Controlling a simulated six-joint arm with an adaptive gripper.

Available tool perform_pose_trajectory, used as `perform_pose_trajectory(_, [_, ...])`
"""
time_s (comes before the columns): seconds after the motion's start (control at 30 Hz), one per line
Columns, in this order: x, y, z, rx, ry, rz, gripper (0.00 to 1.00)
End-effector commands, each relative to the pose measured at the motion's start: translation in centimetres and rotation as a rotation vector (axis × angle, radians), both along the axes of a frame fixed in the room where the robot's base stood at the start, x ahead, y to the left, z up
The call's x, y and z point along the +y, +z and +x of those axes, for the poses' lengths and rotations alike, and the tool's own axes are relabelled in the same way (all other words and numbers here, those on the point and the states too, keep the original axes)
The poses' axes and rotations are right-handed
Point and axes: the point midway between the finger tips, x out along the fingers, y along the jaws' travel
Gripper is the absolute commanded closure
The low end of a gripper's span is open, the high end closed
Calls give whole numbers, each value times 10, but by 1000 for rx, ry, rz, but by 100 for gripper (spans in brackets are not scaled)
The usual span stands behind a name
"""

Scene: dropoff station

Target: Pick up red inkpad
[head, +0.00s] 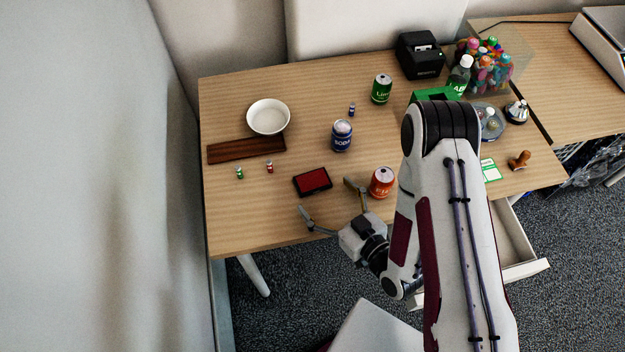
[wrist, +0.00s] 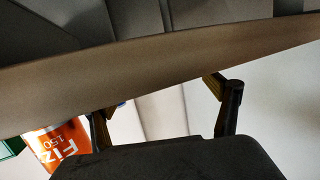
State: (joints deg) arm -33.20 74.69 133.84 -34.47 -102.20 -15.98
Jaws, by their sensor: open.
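The red inkpad (head: 312,181), a flat red pad in a black case, lies on the wooden table near its front edge in the head view. My gripper (head: 328,199) is open and empty at the table's front edge, just in front of the inkpad and apart from it. Its fingers are spread, one on the left and one on the right. In the wrist view both fingers of my gripper (wrist: 163,98) show spread with nothing between them. I do not see the inkpad in the wrist view.
An orange can (head: 382,182) stands close to the right finger; it also shows in the wrist view (wrist: 58,146). A blue soda can (head: 341,136) stands behind the inkpad. Two small bottles (head: 269,167) (head: 239,173) are to the left, before a dark wooden board (head: 245,149) and white bowl (head: 268,117).

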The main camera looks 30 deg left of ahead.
Motion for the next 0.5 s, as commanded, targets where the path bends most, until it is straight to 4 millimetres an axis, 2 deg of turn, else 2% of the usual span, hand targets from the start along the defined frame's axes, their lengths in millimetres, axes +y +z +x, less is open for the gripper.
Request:
perform_pose_trajectory(0.3, [31, 0, 13, -3, 3, 1, 13])
perform_pose_trajectory(0.5, [42, -3, 18, -2, 0, 0, 13])
